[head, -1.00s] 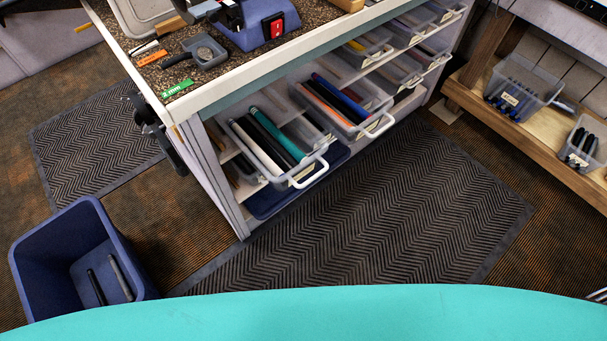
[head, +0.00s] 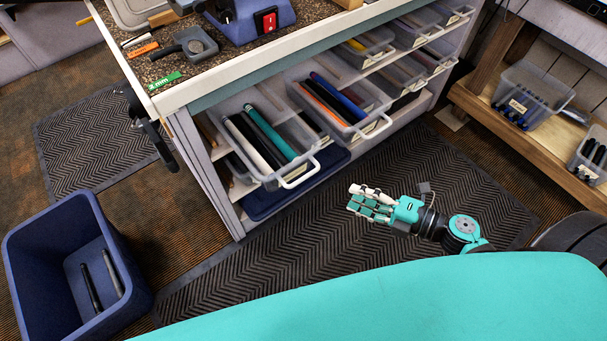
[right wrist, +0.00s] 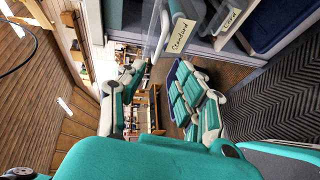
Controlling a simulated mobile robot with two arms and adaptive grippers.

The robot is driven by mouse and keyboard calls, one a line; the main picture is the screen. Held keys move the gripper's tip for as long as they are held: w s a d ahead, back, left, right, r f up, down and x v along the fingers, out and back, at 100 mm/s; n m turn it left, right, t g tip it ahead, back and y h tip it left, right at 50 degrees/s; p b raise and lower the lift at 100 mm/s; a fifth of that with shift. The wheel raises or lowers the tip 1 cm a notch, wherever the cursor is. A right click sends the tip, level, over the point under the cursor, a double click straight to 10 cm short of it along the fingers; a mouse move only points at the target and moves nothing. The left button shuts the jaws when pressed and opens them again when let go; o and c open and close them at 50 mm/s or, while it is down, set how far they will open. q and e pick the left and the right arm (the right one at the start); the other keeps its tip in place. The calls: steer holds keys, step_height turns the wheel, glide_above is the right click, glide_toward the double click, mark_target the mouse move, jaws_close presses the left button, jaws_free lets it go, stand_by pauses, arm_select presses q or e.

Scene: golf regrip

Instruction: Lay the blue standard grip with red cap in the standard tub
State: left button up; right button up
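A blue grip (head: 338,95) lies with orange and dark grips in the right pulled-out clear tub (head: 374,129); I cannot make out a red cap. The left pulled-out tub (head: 300,170) holds white, black and teal grips. In the right wrist view a label reading "Standard" (right wrist: 180,36) is on a clear tub at the top; I cannot tell for certain which head-view tub that is. My right gripper (head: 352,199) is open and empty, over the floor mat in front of the tubs. Its spread fingers also show in the right wrist view (right wrist: 160,78). My left gripper is not in view.
The tubs stick out of a shelf unit under a workbench (head: 240,75). A blue bin (head: 30,240) with two dark grips stands at the left. A wooden shelf (head: 535,140) with more tubs is at the right. The ribbed mat (head: 250,285) is clear.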

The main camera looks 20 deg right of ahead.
mark_target(305, 176)
steer(key=p+x, duration=0.1)
steer(key=x, duration=1.3)
steer(key=shift+w+a+f, duration=0.1)
steer(key=shift+w+f, duration=0.05)
jaws_close()
